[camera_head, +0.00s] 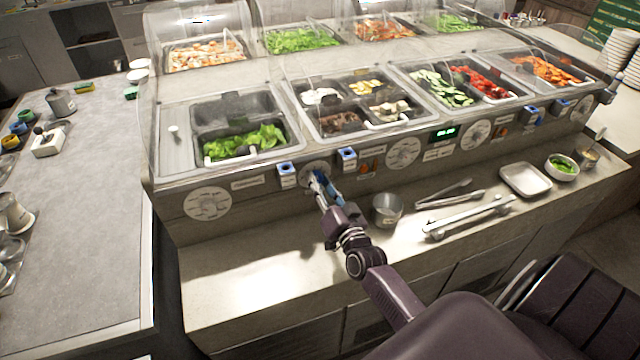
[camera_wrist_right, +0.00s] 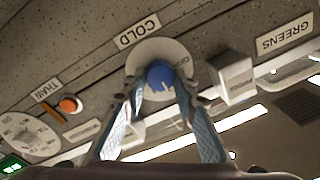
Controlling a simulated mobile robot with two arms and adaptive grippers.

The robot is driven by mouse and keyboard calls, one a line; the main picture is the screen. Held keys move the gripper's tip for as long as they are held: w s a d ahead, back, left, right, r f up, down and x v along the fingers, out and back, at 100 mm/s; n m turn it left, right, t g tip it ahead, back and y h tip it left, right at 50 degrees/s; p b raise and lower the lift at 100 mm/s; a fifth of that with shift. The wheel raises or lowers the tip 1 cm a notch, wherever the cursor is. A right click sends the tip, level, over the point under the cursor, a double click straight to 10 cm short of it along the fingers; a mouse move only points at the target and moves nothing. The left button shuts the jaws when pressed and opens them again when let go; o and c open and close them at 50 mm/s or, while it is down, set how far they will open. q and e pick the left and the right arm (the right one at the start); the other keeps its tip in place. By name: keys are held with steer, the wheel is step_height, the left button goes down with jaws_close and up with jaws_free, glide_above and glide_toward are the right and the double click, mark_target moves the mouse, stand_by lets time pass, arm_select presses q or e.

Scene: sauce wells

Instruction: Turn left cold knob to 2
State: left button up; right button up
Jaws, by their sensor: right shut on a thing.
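The cold knob is a blue knob (camera_wrist_right: 160,76) on a round white dial with a "COLD" label (camera_wrist_right: 137,30) beside it in the right wrist view. In the head view its pale dial (camera_head: 307,169) is on the counter's front panel, mostly hidden by the gripper. My right gripper (camera_head: 321,182) reaches the panel there. In the wrist view its two fingers (camera_wrist_right: 163,92) are on either side of the blue knob and shut on it. The dial's markings are too small to read, so I cannot tell the setting. My left gripper is not in view.
Blue-topped boxes (camera_head: 347,159) flank the dial on the panel. Another dial (camera_head: 209,204) is at left, and one (camera_head: 403,153) at right. A metal cup (camera_head: 387,210), tongs (camera_head: 452,193) and a tray (camera_head: 525,180) are on the ledge. The ledge's left part is clear.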

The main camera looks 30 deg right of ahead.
steer(key=shift+m, duration=0.3)
steer(key=o, duration=1.2)
steer(key=shift+c, duration=0.2)
steer(key=s+a, duration=0.2)
steer(key=s, duration=0.9)
steer(key=shift+s+a+f, duration=0.15)
steer(key=shift+s+f, duration=0.1)
steer(key=shift+s, duration=0.15)
